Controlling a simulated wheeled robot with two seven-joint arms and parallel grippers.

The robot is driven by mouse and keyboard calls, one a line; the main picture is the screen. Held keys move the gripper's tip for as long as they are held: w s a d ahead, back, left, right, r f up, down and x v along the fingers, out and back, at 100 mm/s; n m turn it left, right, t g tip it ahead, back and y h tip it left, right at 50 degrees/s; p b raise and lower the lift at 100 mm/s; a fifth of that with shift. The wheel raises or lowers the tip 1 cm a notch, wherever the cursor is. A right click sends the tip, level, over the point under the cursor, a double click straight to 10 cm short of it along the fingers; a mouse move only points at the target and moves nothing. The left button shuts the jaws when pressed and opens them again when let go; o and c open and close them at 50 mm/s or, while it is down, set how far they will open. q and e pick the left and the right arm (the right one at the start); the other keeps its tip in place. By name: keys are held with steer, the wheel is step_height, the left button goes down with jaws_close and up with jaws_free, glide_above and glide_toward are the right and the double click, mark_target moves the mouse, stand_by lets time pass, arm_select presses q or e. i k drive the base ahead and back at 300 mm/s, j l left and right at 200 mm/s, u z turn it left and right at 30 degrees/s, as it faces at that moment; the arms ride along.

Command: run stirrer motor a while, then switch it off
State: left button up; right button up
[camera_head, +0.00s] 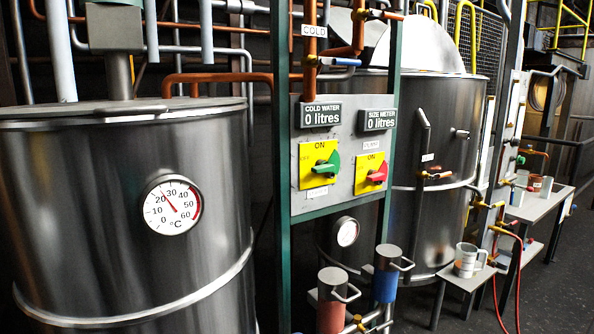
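A steel tank (100,215) with a round dial thermometer (173,205) fills the left. A grey box (115,27) on a shaft stands above its lid; it may be the stirrer motor. On the grey panel (345,200) are two yellow switch plates marked ON. The left one carries a green rotary switch (327,164), the right one a red rotary switch (378,174). Both handles look slanted up to the right. Their small labels are too small to read surely, so I cannot tell which switch belongs to the stirrer. Neither gripper is in view.
Two displays on the panel, cold water (320,115) and size meter (378,120), read 0 litres. A red-bodied cylinder (331,310) and a blue-bodied one (386,285) stand below. A second tank (445,130) and a low table with a jug (466,260) are further right.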

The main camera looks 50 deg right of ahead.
mark_target(329, 165)
steer(key=z, duration=1.65)
